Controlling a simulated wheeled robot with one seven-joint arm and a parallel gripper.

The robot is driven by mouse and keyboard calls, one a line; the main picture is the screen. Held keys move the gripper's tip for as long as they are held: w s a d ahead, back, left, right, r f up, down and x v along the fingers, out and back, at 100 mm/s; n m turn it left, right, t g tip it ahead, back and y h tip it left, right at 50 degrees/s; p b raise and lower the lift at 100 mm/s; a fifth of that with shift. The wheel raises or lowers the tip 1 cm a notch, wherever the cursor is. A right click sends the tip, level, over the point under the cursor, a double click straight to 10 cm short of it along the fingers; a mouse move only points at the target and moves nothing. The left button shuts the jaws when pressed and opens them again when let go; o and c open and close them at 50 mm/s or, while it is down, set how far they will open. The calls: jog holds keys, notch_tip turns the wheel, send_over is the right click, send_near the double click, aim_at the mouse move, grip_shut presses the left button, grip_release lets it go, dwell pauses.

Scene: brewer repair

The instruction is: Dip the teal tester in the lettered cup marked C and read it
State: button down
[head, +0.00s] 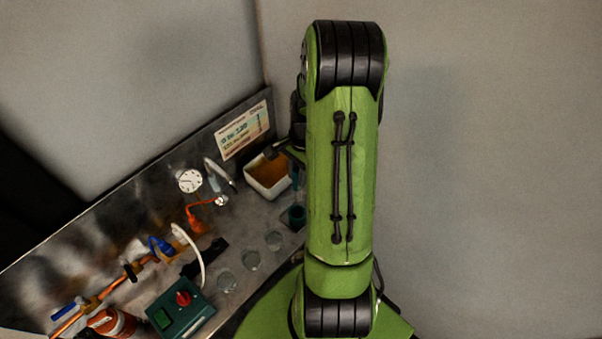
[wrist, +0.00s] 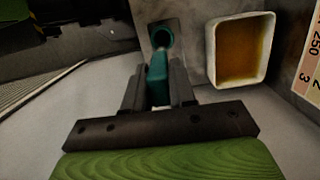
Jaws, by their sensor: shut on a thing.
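My gripper (wrist: 158,84) is shut on the teal tester (wrist: 156,76), which stands out between the fingers with its thin tip toward the top of the wrist view. The holder also shows in the head view (head: 293,215). My arm hides most of the gripper there.
A white tub of amber liquid (wrist: 240,50) stands right of the holder in the wrist view. In the head view, a printed chart (head: 245,130), a dial (head: 189,180), a green switch box (head: 180,315) with a red knob, and copper piping (head: 100,299) crowd the bench.

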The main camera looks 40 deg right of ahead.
aim_at(296, 188)
jog(key=shift+a+f, duration=0.15)
jog(key=shift+a, duration=0.05)
jog(key=f+b, duration=0.1)
jog(key=f, duration=0.1)
jog(key=f+b, duration=0.4)
jog(key=shift+w+a, duration=0.1)
jog(key=shift+a, duration=0.2)
jog(key=shift+f+b, duration=1.65)
jog(key=shift+f, duration=0.2)
jog(key=shift+f+b, duration=0.35)
jog(key=shift+f, duration=0.05)
jog(key=shift+c, duration=1.4)
grip_release()
